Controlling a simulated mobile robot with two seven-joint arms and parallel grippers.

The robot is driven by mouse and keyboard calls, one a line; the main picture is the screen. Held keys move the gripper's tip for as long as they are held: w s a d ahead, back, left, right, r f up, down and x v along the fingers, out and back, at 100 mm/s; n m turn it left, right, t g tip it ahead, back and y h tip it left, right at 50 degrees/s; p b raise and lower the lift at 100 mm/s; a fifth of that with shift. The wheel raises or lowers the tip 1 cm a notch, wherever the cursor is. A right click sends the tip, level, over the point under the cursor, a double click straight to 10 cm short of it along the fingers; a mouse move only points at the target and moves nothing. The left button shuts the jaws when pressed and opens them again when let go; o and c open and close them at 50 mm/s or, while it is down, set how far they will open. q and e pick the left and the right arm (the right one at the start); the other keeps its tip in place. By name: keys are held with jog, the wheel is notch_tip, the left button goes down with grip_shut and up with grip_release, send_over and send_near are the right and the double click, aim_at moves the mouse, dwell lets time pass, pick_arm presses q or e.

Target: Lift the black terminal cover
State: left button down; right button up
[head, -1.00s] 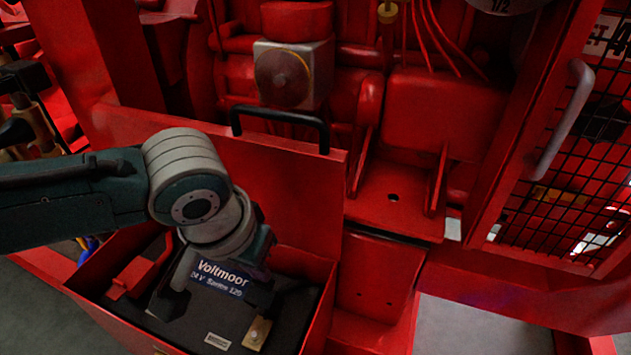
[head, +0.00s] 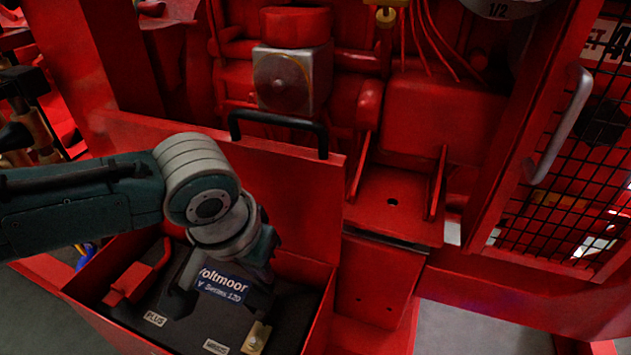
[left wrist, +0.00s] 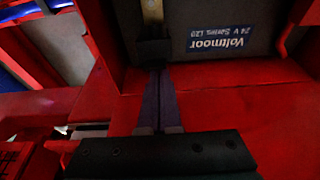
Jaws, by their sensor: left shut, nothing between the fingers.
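The grey battery (head: 205,325) with the Voltmoor label (head: 222,284) sits in a red box. A bare brass terminal (head: 256,338) is at its right front, by the MINUS tag. It also shows at the top of the left wrist view (left wrist: 152,10). A small black block, apparently the black terminal cover (left wrist: 152,50), is between that terminal and my fingertips; whether they touch it is unclear. My left gripper (head: 261,304) is shut and empty just behind the terminal. Its long fingers also show in the left wrist view (left wrist: 158,72). My right gripper is not in view.
A red cover (head: 130,284) stands on the PLUS side. The box's raised red lid (head: 285,190) with a black handle (head: 280,120) stands behind my left arm. The box walls surround the battery closely. A mesh door with a grey handle (head: 560,125) is at right.

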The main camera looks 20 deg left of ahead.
pick_arm(q)
jog(key=shift+w+d+f+b, duration=0.1)
jog(key=shift+w+f+b, duration=0.25)
jog(key=shift+w, duration=0.4)
jog(key=shift+w+a+f+b, duration=0.1)
jog(key=shift+w+f+b, duration=0.2)
jog(key=shift+w, duration=0.4)
jog(key=shift+w+d+f+b, duration=0.1)
jog(key=shift+w+f+b, duration=0.25)
jog(key=shift+w, duration=0.4)
